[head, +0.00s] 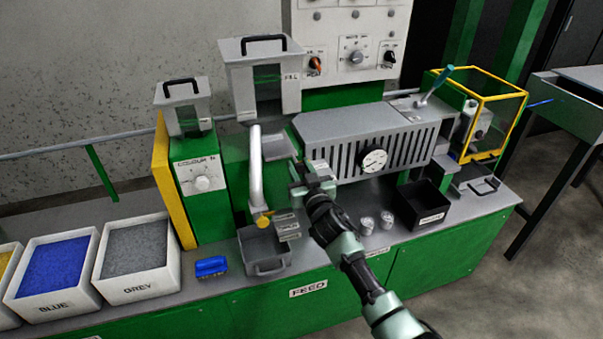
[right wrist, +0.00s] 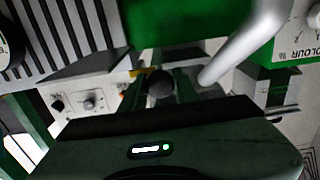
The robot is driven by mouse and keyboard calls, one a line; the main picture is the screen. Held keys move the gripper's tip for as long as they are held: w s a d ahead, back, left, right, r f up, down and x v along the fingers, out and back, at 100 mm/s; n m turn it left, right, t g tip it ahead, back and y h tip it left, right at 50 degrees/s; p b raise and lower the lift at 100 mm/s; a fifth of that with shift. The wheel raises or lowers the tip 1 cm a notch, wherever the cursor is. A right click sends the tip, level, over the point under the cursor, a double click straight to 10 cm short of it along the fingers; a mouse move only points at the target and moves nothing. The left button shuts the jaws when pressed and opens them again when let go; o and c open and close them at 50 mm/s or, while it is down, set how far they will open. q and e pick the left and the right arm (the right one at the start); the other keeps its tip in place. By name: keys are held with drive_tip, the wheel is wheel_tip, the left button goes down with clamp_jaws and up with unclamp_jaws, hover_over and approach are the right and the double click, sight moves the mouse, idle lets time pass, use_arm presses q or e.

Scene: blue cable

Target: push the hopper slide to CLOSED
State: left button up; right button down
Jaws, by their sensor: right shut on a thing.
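The hopper (head: 265,90) is a grey box with a black-handled lid, left of centre in the head view. A flat grey plate (head: 277,147), which looks like its slide, sticks out below it. My right gripper (head: 298,176) is just in front of that plate, beside the machine's slotted grey housing. In the right wrist view, a dark round knob (right wrist: 160,86) sits between the fingers of my right gripper (right wrist: 161,92), which are shut on it. The knob is hidden in the head view. I cannot read any OPEN or CLOSED marking. My left gripper is out of view.
A pale curved pipe (head: 256,170) runs down left of the gripper to a grey tray (head: 263,250). The slotted housing (head: 350,140) with a dial is close on the right. Small clear cups (head: 367,225) and a black bin (head: 422,207) stand on the bench.

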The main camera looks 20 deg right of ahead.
drive_tip(key=c, duration=1.2)
unclamp_jaws()
drive_tip(key=shift+w+r, duration=0.1)
drive_tip(key=shift+r, duration=0.1)
drive_tip(key=shift+c, duration=0.2)
drive_tip(key=shift+o, duration=0.8)
drive_tip(key=shift+w+f, duration=0.15)
drive_tip(key=shift+f, duration=0.05)
drive_tip(key=s, duration=0.8)
drive_tip(key=shift+d, duration=0.15)
